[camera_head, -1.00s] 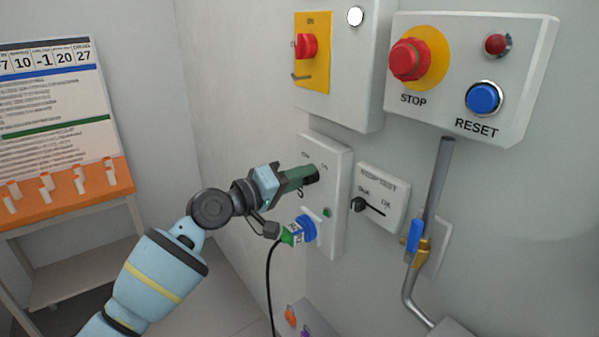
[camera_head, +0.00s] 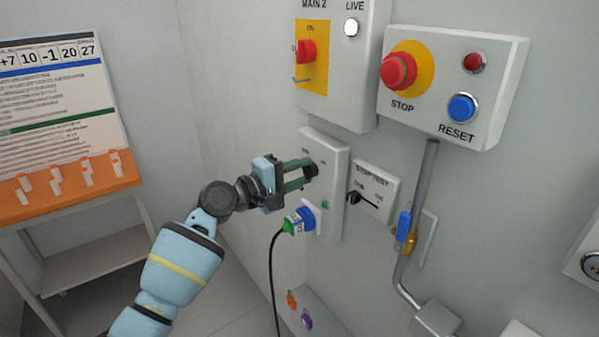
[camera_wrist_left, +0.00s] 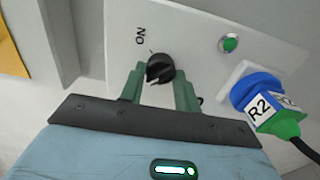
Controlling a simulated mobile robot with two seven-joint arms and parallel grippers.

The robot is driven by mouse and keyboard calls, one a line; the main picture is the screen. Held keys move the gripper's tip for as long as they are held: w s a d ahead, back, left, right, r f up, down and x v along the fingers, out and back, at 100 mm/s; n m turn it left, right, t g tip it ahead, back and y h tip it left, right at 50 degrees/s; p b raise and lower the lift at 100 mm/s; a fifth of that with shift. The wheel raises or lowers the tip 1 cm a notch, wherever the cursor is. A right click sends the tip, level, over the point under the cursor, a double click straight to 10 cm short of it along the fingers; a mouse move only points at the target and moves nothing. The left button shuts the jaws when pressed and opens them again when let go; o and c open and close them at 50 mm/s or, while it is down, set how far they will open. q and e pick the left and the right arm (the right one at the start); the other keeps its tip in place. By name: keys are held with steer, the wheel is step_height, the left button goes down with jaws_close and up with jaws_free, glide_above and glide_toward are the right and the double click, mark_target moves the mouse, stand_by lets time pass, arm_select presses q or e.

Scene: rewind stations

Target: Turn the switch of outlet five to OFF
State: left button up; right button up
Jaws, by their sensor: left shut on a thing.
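A white outlet box (camera_head: 333,215) on the wall carries a black rotary switch (camera_head: 313,171), a green lamp (camera_head: 325,205) and a blue socket with a plug (camera_head: 299,221). No outlet number is readable on it. My left gripper (camera_head: 306,173) is shut on the black switch, its green fingers on either side. In the left wrist view the switch (camera_wrist_left: 160,69) sits between the fingertips, with ON printed near it. OFF cannot be made out there. The lamp (camera_wrist_left: 229,44) looks green. My right gripper is not in view.
A STOP TEST box (camera_head: 374,188) with a black lever is close to the right. Above are a yellow-plated switch box (camera_head: 312,58) and a STOP/RESET panel (camera_head: 453,88). A pipe with a blue valve handle (camera_head: 404,225) runs right. A cable hangs below the plug.

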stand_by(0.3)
arm_select(q)
steer(key=o, duration=1)
steer(key=v, duration=0.8)
steer(key=shift+d, duration=0.1)
